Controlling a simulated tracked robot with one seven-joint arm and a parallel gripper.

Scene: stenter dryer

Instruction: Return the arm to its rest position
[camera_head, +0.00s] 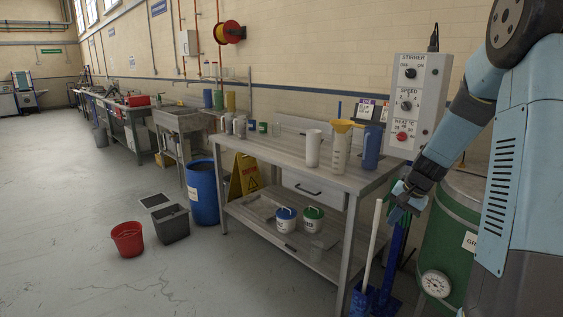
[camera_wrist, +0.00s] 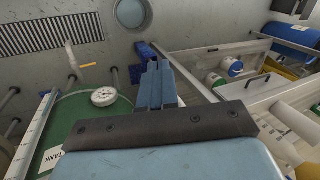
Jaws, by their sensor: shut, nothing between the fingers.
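My arm reaches down from the right edge in the head view, bent at the elbow. My gripper (camera_head: 397,214) hangs near the front right end of the workbench (camera_head: 290,152), in front of the grey stirrer control box (camera_head: 418,104) and left of the green tank (camera_head: 450,236). In the wrist view my gripper (camera_wrist: 158,70) shows as blue fingers close together, shut with nothing between them. The green tank (camera_wrist: 75,130) with its round gauge (camera_wrist: 104,96) lies to their left. The bench's lower shelf with white tubs is to their right.
A pale-handled tool (camera_head: 372,245) stands upright just left of my gripper. A beaker with a yellow funnel (camera_head: 341,142) and a blue jug (camera_head: 372,147) stand on the bench. A blue drum (camera_head: 202,192), a red bucket (camera_head: 128,239) and a grey bin (camera_head: 170,223) stand left. The floor at left is open.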

